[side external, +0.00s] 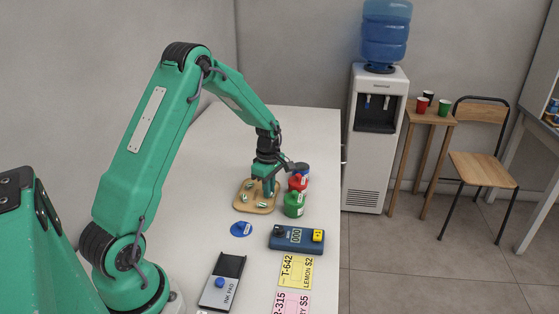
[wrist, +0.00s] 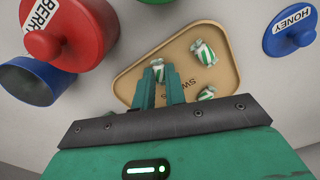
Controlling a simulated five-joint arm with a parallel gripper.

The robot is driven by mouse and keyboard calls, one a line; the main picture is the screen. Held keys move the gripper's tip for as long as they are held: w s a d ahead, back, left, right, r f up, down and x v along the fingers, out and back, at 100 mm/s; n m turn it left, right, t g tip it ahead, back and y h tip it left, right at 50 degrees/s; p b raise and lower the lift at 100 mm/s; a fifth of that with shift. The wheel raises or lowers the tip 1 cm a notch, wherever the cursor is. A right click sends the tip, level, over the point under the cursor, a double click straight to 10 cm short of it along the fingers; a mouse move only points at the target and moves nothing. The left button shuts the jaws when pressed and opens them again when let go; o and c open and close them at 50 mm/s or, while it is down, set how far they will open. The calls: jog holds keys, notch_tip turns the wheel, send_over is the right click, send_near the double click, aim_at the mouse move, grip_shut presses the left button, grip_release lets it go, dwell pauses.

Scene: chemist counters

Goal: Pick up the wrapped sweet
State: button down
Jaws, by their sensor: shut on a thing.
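My gripper (side external: 268,192) is over the wooden tray (side external: 242,208), pointing down. In the wrist view its two fingers (wrist: 160,72) are close together over the tray (wrist: 128,88), shut on a wrapped sweet that is mostly hidden between them. Other green-and-white wrapped sweets lie on the tray: one near the far edge (wrist: 203,52) and one just right of the fingers (wrist: 206,93). In the side view, small sweets (side external: 262,205) also show around the gripper. I cannot tell whether the held sweet is clear of the tray.
A blue honey lid (side external: 241,229), a blue counter (side external: 290,240), an ink pad (side external: 222,284) and label cards (side external: 295,272) lie nearer. The counter's back left is clear.

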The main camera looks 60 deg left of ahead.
jog(key=shift+r, duration=0.15)
jog(key=shift+r, duration=0.55)
jog(key=r, duration=0.3)
jog(key=shift+d+r, duration=0.1)
jog(key=shift+d, duration=0.2)
jog(key=s+d+r, duration=0.1)
jog(key=d+r, duration=0.5)
jog(key=d, duration=0.5)
jog(key=shift+s+r, duration=0.2)
jog(key=shift+s, duration=0.1)
jog(key=shift+w+a, duration=0.1)
jog(key=shift+w, duration=0.05)
jog(key=shift+w+a, duration=0.25)
jog(key=shift+w, duration=0.3)
jog(key=w+a, duration=1.1)
jog(key=w, duration=0.3)
jog(key=shift+w+f, duration=0.15)
jog(key=shift+f, duration=0.1)
